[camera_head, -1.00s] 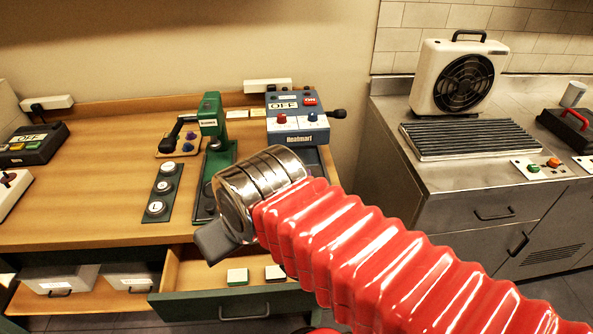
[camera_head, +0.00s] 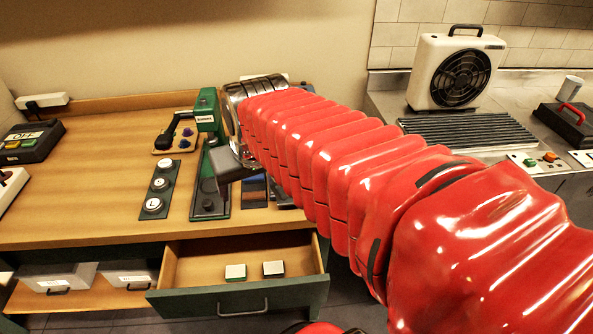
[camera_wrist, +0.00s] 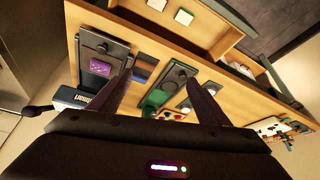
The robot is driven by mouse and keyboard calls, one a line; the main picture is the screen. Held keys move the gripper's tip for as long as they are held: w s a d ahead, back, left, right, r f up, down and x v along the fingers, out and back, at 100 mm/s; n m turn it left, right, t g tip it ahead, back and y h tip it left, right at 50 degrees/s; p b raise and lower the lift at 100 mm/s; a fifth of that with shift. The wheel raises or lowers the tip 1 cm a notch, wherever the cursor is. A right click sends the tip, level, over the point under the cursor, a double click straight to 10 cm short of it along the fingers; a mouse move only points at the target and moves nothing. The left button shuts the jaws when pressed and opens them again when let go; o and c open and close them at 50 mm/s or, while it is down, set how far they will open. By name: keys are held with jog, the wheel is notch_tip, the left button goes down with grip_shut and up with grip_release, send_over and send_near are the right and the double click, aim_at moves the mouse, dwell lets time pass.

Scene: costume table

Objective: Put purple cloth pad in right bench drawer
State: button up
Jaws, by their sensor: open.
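The purple cloth pad (camera_wrist: 100,67) lies on a dark tray (camera_wrist: 118,50) on the bench, at the left of the wrist view. In the head view my arm hides it. My gripper (camera_wrist: 159,73) is open and empty above the bench, with the pad beyond and left of its left finger, apart from it. In the head view my gripper (camera_head: 224,166) is seen from the side, beside the green press. The right bench drawer (camera_head: 185,301) is pulled open. Two small white-topped pads, one green-edged (camera_head: 235,272) and one dark-edged (camera_head: 273,269), lie inside it.
The green press (camera_head: 207,115) and a button strip (camera_head: 157,190) stand left of my gripper. The blue machine (camera_wrist: 75,98) is close to the pad's tray. A fan (camera_head: 456,70) stands on the right counter. The drawer's left part is free.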

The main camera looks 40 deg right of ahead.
jog(key=w+d+f+m, duration=0.1)
jog(key=w+d+m, duration=0.1)
jog(key=d, duration=0.7)
jog(key=w+d+f+m+g+h, duration=0.1)
jog(key=w+d, duration=0.1)
jog(key=d, duration=0.6)
jog(key=shift+d+m, duration=0.35)
jog(key=shift+m, duration=0.05)
jog(key=shift+x, duration=4.25)
jog(key=shift+s, duration=0.15)
jog(key=shift+x, duration=2.6)
jog(key=shift+s, duration=0.2)
jog(key=shift+c, duration=0.6)
jog(key=c, duration=1.1)
